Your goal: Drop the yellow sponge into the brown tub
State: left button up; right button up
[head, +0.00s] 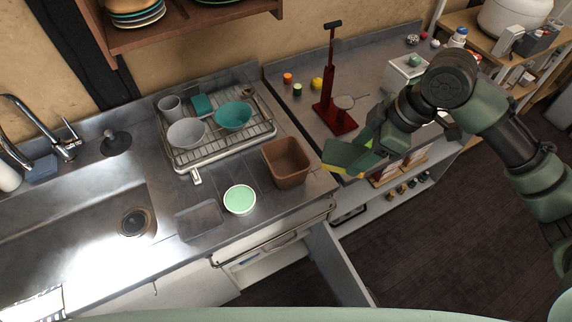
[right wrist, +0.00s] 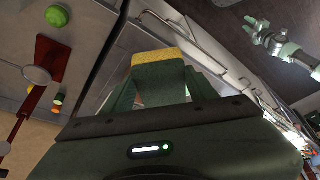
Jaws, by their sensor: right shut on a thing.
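The yellow sponge (right wrist: 157,57), with a green layer, is between the fingers of my right gripper (right wrist: 160,90) in the right wrist view. In the head view the right gripper (head: 362,152) is shut on the sponge (head: 341,156), to the right of the brown tub and apart from it. The brown tub (head: 287,177) is square, upright and open at the top, near the counter's front right corner. Its floor is partly hidden. My left gripper (right wrist: 262,32) shows small at the upper right of the right wrist view; its jaws are too small to judge.
A dish rack (head: 222,153) with bowls stands behind and left of the tub. A white bowl with a green inside (head: 239,200) is to its front left. A red stand (head: 334,118) is on the right counter.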

jog(key=w+a+f+p, duration=0.1)
jog(key=w+a+p, duration=0.8)
jog(key=w+a, duration=0.2)
notch_tip(320, 180, down, 7)
jog(key=b, duration=0.6)
jog(key=shift+s+d+r, duration=0.15)
jog(key=shift+d+r, duration=0.05)
jog(key=o, duration=1.4)
jog(key=shift+c, duration=0.2)
